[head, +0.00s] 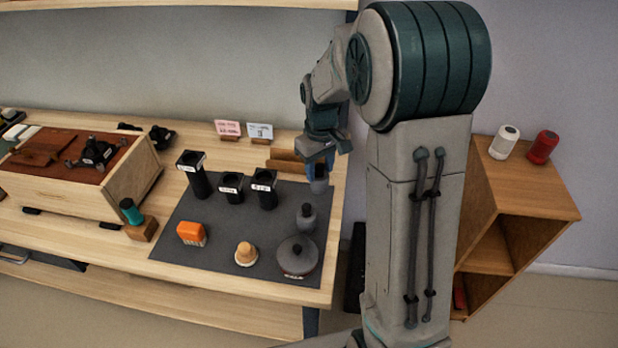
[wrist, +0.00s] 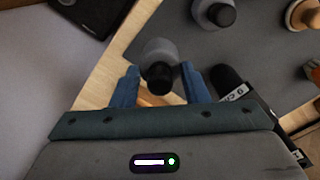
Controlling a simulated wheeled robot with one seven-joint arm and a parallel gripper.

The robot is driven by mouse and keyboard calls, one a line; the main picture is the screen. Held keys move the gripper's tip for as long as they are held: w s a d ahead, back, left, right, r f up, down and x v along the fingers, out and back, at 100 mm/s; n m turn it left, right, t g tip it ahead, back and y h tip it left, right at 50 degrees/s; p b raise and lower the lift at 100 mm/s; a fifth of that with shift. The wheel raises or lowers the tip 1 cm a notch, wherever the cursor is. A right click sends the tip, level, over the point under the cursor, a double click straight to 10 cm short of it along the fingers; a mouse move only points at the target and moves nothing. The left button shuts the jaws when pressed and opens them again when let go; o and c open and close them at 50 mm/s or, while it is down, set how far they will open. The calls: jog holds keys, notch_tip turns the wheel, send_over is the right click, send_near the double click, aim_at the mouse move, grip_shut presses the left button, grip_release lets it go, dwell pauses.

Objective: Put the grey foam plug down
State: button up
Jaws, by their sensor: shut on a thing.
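My gripper (head: 316,170) is shut on the grey foam plug (head: 319,186), over the right edge of the dark mat (head: 225,265). In the wrist view the plug (wrist: 160,50) sits between my blue fingers (wrist: 160,76), its dark end toward the camera. It seems to be held above the bench, though its lower end is hard to make out. A similar grey piece with a dark knob (head: 305,217) stands on the mat nearer the front, apart from the held plug; it also shows in the wrist view (wrist: 214,12).
Black labelled cylinders (head: 264,190) stand left of my gripper. A wooden block (head: 288,167) lies behind. The mat's middle has free room.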

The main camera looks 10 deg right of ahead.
jog(key=shift+w+a+f, duration=0.55)
jog(key=shift+w+a, duration=0.1)
jog(key=shift+w, duration=0.1)
jog(key=shift+w+f, duration=0.1)
jog(key=shift+f, duration=0.15)
notch_tip(320, 180, down, 4)
jog(key=shift+r, duration=0.15)
jog(key=o, duration=1.1)
jog(key=shift+r, duration=0.1)
